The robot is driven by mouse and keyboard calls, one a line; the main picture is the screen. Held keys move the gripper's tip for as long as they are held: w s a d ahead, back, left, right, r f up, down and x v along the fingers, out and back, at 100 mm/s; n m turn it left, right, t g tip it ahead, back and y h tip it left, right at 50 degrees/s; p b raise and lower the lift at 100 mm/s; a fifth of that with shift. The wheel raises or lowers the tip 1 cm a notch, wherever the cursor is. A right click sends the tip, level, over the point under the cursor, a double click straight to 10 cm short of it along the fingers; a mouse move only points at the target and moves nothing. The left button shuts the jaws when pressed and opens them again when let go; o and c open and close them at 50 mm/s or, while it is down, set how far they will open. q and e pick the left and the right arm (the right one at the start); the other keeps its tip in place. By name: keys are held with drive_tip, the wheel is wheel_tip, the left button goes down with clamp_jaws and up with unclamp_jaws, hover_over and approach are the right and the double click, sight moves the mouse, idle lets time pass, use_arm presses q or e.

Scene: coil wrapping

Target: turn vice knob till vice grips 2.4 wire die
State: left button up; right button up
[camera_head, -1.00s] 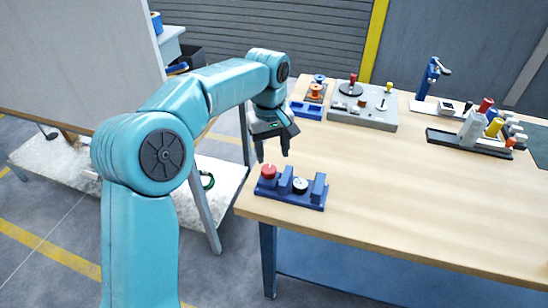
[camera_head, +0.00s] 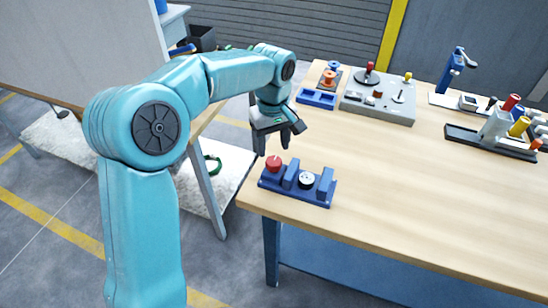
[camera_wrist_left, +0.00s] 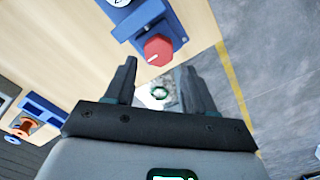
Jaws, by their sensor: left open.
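The blue vice (camera_head: 316,192) sits near the front left corner of the wooden table. Its red knob (camera_head: 273,164) is at its left end, and a round white die (camera_head: 306,180) sits between its blue jaws. My left gripper (camera_head: 276,143) is open and empty, just above and behind the red knob, with its fingers pointing down. In the left wrist view the red knob (camera_wrist_left: 158,50) with a white mark lies ahead of the gap between the fingertips (camera_wrist_left: 157,72). The knob looks apart from both fingers. My right gripper is out of view.
A blue tray with orange spools (camera_head: 330,77), a grey panel with knobs (camera_head: 380,100) and a tool with coloured handles (camera_head: 498,130) stand at the table's back. The table middle is clear. A white-topped surface (camera_head: 62,150) lies left.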

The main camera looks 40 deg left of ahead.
sight(274, 161)
use_arm(q)
drive_tip(key=f, duration=0.4)
drive_tip(key=shift+d+f, duration=0.2)
drive_tip(key=shift+f, duration=0.05)
drive_tip(key=shift+a+f, duration=0.15)
drive_tip(key=shift+f, duration=0.45)
drive_tip(key=c, duration=0.8)
